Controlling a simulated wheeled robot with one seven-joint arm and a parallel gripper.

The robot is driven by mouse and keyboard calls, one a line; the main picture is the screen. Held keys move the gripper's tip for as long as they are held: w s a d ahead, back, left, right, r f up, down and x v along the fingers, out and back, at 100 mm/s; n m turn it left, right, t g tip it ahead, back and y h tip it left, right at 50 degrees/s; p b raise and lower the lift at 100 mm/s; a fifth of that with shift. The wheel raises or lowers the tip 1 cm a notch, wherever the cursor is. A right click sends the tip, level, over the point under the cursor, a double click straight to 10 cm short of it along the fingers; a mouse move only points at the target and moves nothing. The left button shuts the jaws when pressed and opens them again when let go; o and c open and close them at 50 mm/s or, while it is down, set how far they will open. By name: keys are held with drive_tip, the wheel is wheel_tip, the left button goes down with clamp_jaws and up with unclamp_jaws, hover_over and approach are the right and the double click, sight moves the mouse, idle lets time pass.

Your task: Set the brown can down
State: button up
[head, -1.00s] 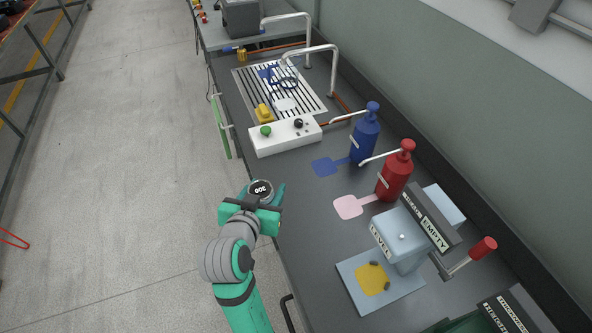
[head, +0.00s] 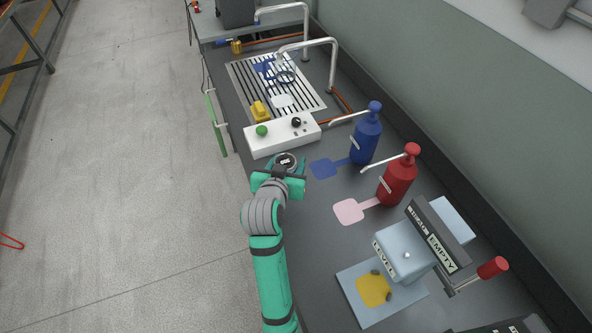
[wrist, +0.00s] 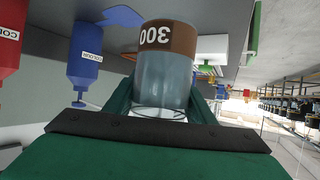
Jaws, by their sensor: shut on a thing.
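The brown can (wrist: 165,72) is a see-through grey cylinder with a brown band marked 300, which reads upside down in the wrist view. In the head view its round top (head: 286,160) shows a dark label. My gripper (head: 284,169) is shut on the can, with green fingers on both sides. The can is over the left part of the dark bench (head: 318,235), just below the white control box (head: 282,135) and left of the blue pad (head: 326,168). I cannot tell whether its base touches the bench.
A blue pump bottle (head: 366,138) and a red pump bottle (head: 397,178) stand to the right, the red one by a pink pad (head: 350,211). A grey lever press (head: 405,252) stands lower right. A slotted plate (head: 290,87) lies beyond the control box.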

drive_tip(key=w+f, duration=0.1)
drive_tip(key=f, duration=0.1)
drive_tip(key=w+d+f, duration=0.1)
drive_tip(key=f, duration=0.2)
drive_tip(key=w+d+f, duration=0.1)
drive_tip(key=f, duration=0.1)
drive_tip(key=shift+w+f, duration=0.1)
drive_tip(key=shift+f, duration=0.15)
drive_tip(key=shift+f, duration=0.15)
drive_tip(key=o, duration=1.3)
drive_tip(key=shift+d, duration=0.1)
